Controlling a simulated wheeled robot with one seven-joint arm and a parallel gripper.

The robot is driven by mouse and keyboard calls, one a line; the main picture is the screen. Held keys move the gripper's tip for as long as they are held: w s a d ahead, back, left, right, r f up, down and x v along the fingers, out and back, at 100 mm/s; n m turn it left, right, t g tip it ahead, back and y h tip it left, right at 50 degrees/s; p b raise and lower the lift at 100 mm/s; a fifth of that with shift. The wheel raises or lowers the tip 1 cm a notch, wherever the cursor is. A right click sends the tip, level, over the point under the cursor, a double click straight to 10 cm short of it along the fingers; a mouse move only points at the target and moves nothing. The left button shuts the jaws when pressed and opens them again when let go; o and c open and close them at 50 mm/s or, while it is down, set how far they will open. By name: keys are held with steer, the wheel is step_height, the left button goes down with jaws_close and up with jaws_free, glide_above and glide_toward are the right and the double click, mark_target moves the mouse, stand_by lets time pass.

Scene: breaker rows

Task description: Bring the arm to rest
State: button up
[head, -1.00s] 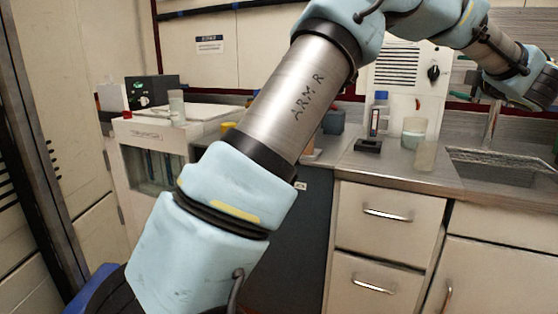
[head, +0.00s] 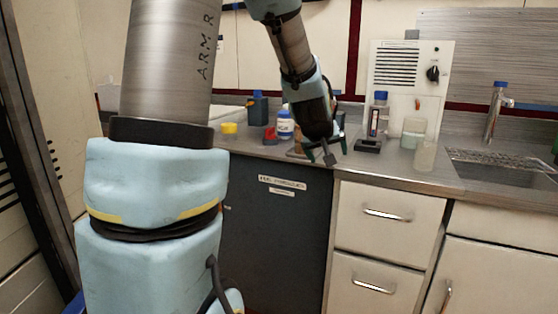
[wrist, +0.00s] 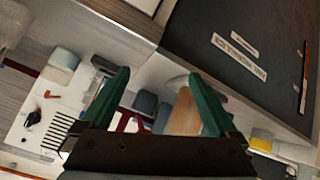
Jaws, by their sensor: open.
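My gripper (head: 322,150) hangs at the front edge of the counter, above the dark cabinet front, in the head view. Its fingers point down and are apart. In the wrist view its two green fingers (wrist: 158,78) are spread with no object gripped between them. A tan block-like thing shows beside the right finger, beyond it. My arm rises in the left of the head view and bends down to the gripper in the middle.
A blue-capped vial (head: 378,116) on a black stand and glass beakers (head: 413,133) stand right of the gripper. A white bottle (head: 285,125), yellow cup (head: 229,129) and dark blue bottle (head: 257,108) stand left. The sink (head: 520,176) is far right. Floor-side space before the drawers (head: 385,230) is clear.

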steer(key=s+a+f+m+g+y, duration=0.15)
steer(key=s+a+f+g, duration=0.3)
steer(key=s+a, duration=0.55)
steer(key=s+a+f+g+y, duration=0.25)
steer(key=s+a+f, duration=0.35)
steer(key=s+a, duration=0.35)
step_height(320, 180, up, 14)
steer(key=p, duration=1.3)
steer(key=shift+p, duration=0.3)
